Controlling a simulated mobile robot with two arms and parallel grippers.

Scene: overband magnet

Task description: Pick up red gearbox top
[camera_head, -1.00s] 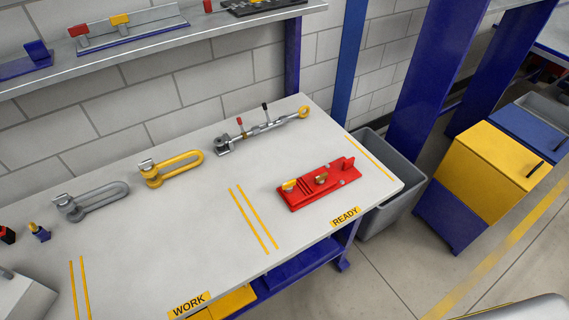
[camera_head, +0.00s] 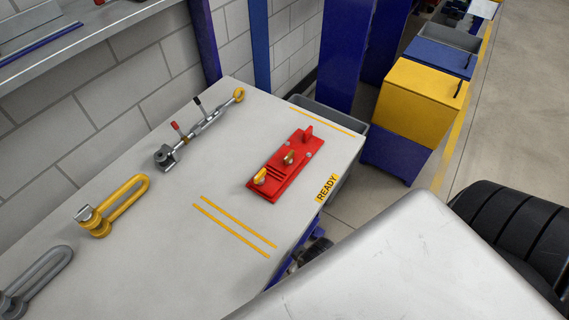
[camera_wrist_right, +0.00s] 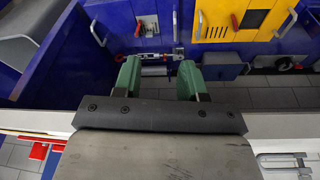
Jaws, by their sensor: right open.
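A red part (camera_head: 278,181) with a flat base, a raised red lug and two brass-coloured fittings lies on the workbench (camera_head: 225,170) beside the READY label. It is the only large red piece on the bench, and I take it for the red gearbox top. No gripper shows near it in the head view. My right gripper (camera_wrist_right: 158,78) shows in the right wrist view with its two green fingers apart and nothing between them. A red piece (camera_wrist_right: 40,142) shows at the lower left there; I cannot tell whether it is the same part. My left gripper is not in view.
A silver turnbuckle-like tool (camera_head: 200,136) lies behind the red part. A yellow shackle (camera_head: 118,207) and a grey shackle (camera_head: 38,283) lie to the left. A grey bin (camera_head: 352,118) stands beyond the bench end, with a yellow cabinet (camera_head: 420,103) farther right.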

